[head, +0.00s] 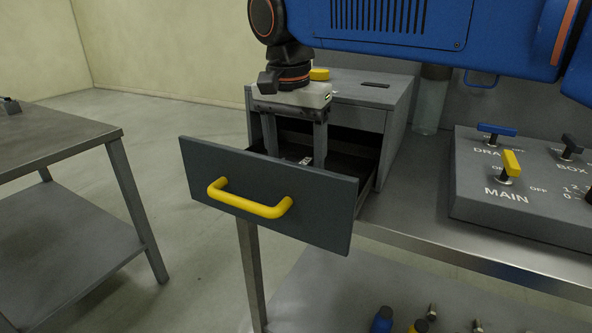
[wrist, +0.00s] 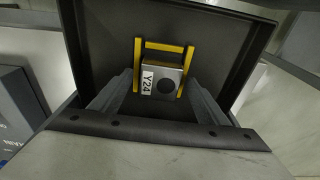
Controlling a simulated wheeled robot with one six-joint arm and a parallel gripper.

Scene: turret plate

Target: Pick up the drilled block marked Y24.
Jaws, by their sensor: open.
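The drilled block (wrist: 171,80) lies in the open drawer, light grey with a dark round hole and a white label reading Y24. A yellow frame (wrist: 165,46) runs along its far side and both flanks. My gripper (head: 297,160) points down into the drawer, fingers apart. In the wrist view its fingers (wrist: 160,84) stand to either side of the block. I cannot tell whether they touch it.
The drawer front (head: 310,205) has a yellow handle (head: 248,198). A grey cabinet (head: 362,98) holds the drawer; a yellow item (head: 319,74) lies on top. A switch panel (head: 520,190) stands on the bench at right.

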